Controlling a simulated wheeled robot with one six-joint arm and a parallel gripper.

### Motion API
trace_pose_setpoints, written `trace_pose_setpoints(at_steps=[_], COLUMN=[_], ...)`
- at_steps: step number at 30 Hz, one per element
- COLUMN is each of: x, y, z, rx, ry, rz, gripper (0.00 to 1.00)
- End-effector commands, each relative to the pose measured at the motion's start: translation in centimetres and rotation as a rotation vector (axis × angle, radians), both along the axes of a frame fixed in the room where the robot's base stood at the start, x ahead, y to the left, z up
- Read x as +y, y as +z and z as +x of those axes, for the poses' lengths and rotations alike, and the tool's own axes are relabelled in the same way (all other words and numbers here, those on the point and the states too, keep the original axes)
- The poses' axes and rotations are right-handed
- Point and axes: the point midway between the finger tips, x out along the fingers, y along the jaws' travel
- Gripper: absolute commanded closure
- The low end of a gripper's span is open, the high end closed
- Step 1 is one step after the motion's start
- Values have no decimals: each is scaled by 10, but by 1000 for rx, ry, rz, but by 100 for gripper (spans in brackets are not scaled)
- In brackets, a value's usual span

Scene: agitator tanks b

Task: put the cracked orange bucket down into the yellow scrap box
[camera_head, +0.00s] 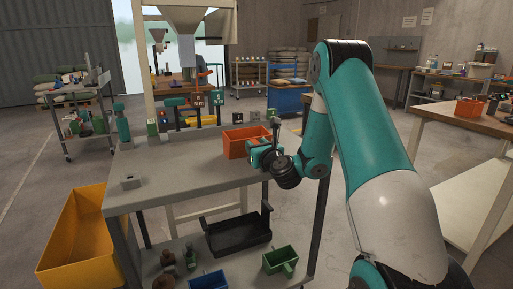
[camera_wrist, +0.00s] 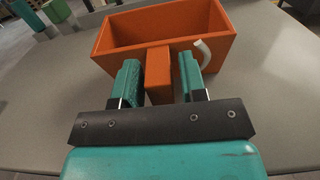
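The orange bucket (camera_head: 240,146) stands upright on the grey bench top and looks empty. In the wrist view the orange bucket (camera_wrist: 165,25) has a block-like orange handle facing me and a pale curved mark beside it. My gripper (camera_wrist: 160,75) is open, with its two teal fingers on either side of the handle and a narrow gap at each side. In the head view my gripper (camera_head: 260,156) is at the bucket's near right side. The yellow scrap box (camera_head: 75,262) stands at the left, beside the bench; its inside is only partly seen.
On the lower shelf are a black tray (camera_head: 238,236), a green bin (camera_head: 280,261) and a blue bin (camera_head: 208,281).

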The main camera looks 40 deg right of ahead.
Motion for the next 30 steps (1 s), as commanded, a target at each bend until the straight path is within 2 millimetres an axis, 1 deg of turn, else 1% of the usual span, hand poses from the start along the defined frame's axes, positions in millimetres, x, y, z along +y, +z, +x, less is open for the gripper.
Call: trace_pose_setpoints(at_steps=[8,11,14,17,20,26,29,30], x=[0,0,1,4,9,20,27,30], y=[0,5,-1,-4,-6,-7,-7,-3], z=[0,0,-6,-18,-35,-74,-98,-97], rx=[0,0,-1,-1,-1,-3,-3,-6], ry=[0,0,-2,-3,-3,-4,-5,6], rz=[0,-1,0,-1,0,-2,-2,-10], gripper=[51,51,51,51,51,51,51,51])
